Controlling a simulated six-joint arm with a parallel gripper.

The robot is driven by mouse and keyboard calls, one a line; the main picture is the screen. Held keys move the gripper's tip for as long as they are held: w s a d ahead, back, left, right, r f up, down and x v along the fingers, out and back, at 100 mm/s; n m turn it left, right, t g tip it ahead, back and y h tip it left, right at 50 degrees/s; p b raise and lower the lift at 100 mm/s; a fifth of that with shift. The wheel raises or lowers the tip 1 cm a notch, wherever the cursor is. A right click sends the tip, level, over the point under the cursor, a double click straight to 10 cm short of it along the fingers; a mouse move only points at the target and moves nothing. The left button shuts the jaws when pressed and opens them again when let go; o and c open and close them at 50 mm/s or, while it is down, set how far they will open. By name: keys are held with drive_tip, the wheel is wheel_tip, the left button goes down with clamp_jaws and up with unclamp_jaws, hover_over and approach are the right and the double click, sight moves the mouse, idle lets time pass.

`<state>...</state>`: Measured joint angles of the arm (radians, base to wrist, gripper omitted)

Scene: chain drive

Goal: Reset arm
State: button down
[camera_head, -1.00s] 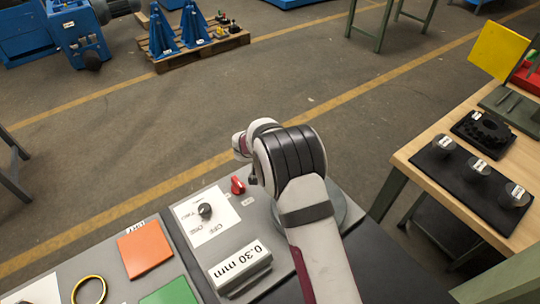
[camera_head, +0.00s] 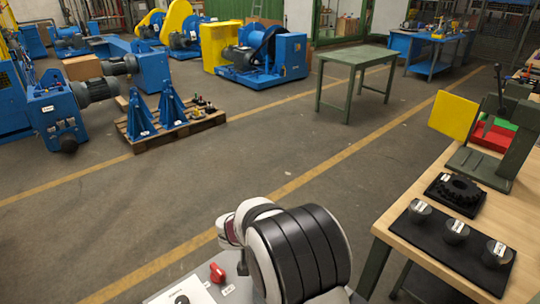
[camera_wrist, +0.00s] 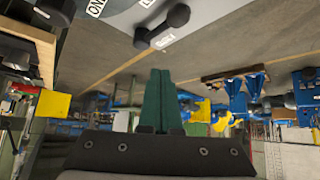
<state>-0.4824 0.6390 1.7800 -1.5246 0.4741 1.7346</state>
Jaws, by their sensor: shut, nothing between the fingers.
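My gripper (camera_wrist: 160,73) shows in the wrist view as two dark green fingers side by side. They are shut with nothing between them and point out over open floor. The head view shows part of my arm (camera_head: 295,250), a white and black joint, at the bottom middle. My gripper is hidden or out of frame there.
A grey panel with a red knob (camera_head: 217,272) lies just left of my arm. A black knob (camera_wrist: 162,28) shows in the wrist view. A wooden bench (camera_head: 405,245) at right bears a black tray (camera_head: 435,238) with labelled cylinders and a toothed black part (camera_head: 455,192).

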drive_tip(key=s+d+r+m+g+h, duration=0.2)
drive_tip(key=s+d+r, duration=0.2)
drive_tip(key=s+d, duration=0.3)
drive_tip(key=s+d+r+m+g+h, duration=0.1)
drive_tip(key=s+d+r+m, duration=0.1)
drive_tip(key=s+d+r, duration=0.6)
drive_tip(key=s+d+f+g+y, duration=0.1)
drive_tip(key=s+d+g, duration=0.1)
drive_tip(key=s, duration=0.4)
drive_tip(key=s+d+f+g+y, duration=0.1)
drive_tip(key=s+d+f+g, duration=0.1)
drive_tip(key=s, duration=0.5)
drive_tip(key=s+a+g+y, duration=0.1)
drive_tip(key=s+a+y, duration=0.3)
drive_tip(key=s, duration=0.6)
drive_tip(key=shift+s+a+g, duration=0.4)
drive_tip(key=shift+a, duration=0.3)
